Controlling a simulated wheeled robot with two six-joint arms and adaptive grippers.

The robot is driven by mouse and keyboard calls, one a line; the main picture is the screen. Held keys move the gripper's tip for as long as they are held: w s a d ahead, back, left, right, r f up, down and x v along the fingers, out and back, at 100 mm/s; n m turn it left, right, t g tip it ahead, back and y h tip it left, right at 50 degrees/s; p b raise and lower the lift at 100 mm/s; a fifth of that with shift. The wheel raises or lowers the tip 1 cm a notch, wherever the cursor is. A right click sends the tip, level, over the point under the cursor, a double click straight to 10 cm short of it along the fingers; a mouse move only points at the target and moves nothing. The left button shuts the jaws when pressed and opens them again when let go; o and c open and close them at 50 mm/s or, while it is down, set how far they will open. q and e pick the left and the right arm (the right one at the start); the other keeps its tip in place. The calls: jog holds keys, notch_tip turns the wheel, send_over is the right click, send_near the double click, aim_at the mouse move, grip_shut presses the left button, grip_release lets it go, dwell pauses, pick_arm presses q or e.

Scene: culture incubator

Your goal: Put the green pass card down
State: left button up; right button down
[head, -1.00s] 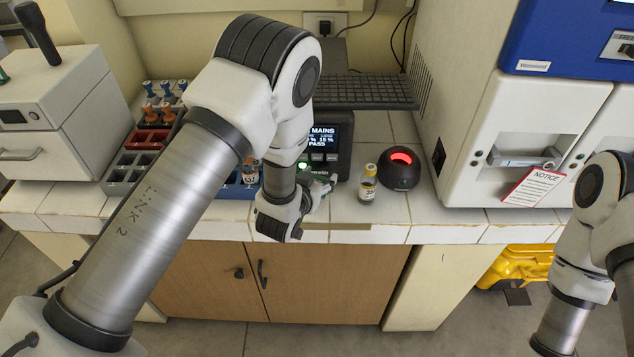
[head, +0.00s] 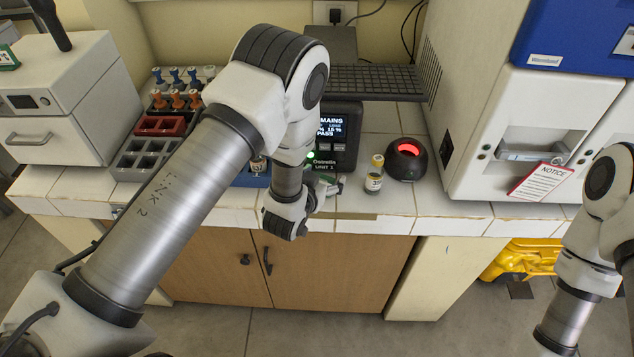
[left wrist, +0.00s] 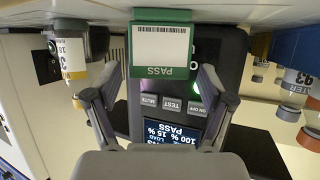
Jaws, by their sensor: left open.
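The green pass card (left wrist: 143,70), with a white barcode panel and the word PASS, appears upside down in the left wrist view, in front of the black unit. My left gripper (left wrist: 158,78) is open, with one finger on each side of the card and visible gaps between. I cannot tell what the card rests on. In the head view my left gripper (head: 332,186) is low at the counter's front edge, before the black unit (head: 343,142) with its lit screen; the card cannot be made out there. My right gripper is outside the frames.
A yellow-capped vial (head: 373,183) stands close right of my left gripper; it also shows in the left wrist view (left wrist: 70,50). A black dome with a red light (head: 406,160) is beyond it. A blue rack (head: 250,178) is left. The white incubator (head: 500,130) stands right.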

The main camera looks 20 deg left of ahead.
pick_arm(q)
jog(key=d+b+v, duration=0.1)
jog(key=b+v, duration=0.1)
jog(key=v, duration=0.9)
jog(key=s+a+f+g, duration=0.3)
jog(key=s+f+g, duration=0.3)
jog(key=s+f, duration=0.4)
jog(key=s+a+f+n+g+y, duration=0.1)
jog(key=s+a+f+g, duration=0.3)
jog(key=s, duration=1.1)
notch_tip(320, 180, down, 6)
jog(key=g, duration=0.3)
jog(key=shift+a+g, duration=0.2)
jog(key=shift+g, duration=0.1)
jog(key=shift+w+a, duration=0.1)
jog(key=shift+w, duration=0.1)
